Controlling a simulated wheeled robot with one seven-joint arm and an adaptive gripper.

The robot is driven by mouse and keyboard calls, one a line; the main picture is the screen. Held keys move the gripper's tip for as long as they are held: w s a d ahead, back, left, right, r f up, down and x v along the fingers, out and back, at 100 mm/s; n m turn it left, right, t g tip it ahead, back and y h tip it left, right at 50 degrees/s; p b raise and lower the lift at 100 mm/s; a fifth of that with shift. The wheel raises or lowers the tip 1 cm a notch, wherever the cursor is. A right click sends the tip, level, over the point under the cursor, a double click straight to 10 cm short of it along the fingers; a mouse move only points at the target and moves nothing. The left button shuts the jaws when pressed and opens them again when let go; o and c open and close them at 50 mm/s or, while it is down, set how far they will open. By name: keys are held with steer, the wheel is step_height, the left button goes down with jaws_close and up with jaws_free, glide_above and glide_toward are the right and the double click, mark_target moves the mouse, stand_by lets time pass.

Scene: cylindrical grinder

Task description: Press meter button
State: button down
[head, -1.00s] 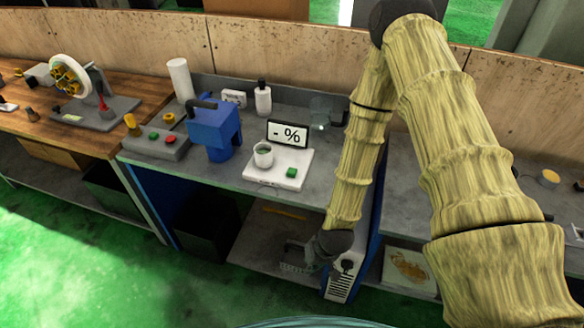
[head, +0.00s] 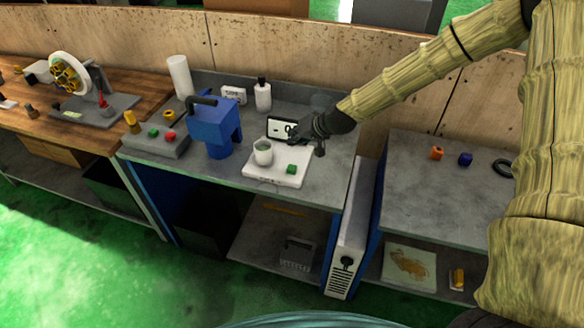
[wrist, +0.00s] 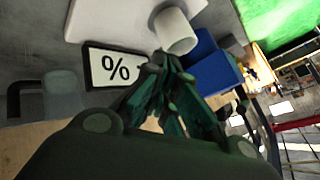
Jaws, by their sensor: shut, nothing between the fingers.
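The white meter (head: 262,176) sits on the grey bench with a white cup (head: 263,153) on it. Its green button (head: 291,169) is at the front right of its top. Its upright display (head: 278,128) is partly hidden by my gripper in the head view. In the wrist view the display (wrist: 115,67) reads "%", and the cup (wrist: 174,31) is just beyond my fingers. My gripper (head: 294,138) is shut and empty, above the back right of the meter and apart from the button. It also shows in the wrist view (wrist: 163,62), where I cannot make out the button.
A blue device (head: 213,130) stands left of the meter, beside a grey control box (head: 158,141) with buttons. A white bottle (head: 263,96) stands behind. A clear container stands behind my wrist. The bench front right of the meter (head: 325,178) is clear.

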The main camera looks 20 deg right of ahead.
mark_target(294, 166)
steer(key=shift+f, duration=0.1)
stand_by(0.3)
steer(key=shift+f+b, duration=2.9)
steer(key=shift+f, duration=1.45)
steer(key=shift+f, duration=0.1)
steer(key=shift+f+b, duration=0.3)
steer(key=shift+b, duration=0.15)
steer(key=shift+f+b, duration=0.5)
steer(key=shift+f, duration=0.1)
steer(key=shift+r, duration=0.15)
steer(key=shift+r+p, duration=0.6)
steer(key=shift+r, duration=0.3)
steer(key=shift+r, duration=0.1)
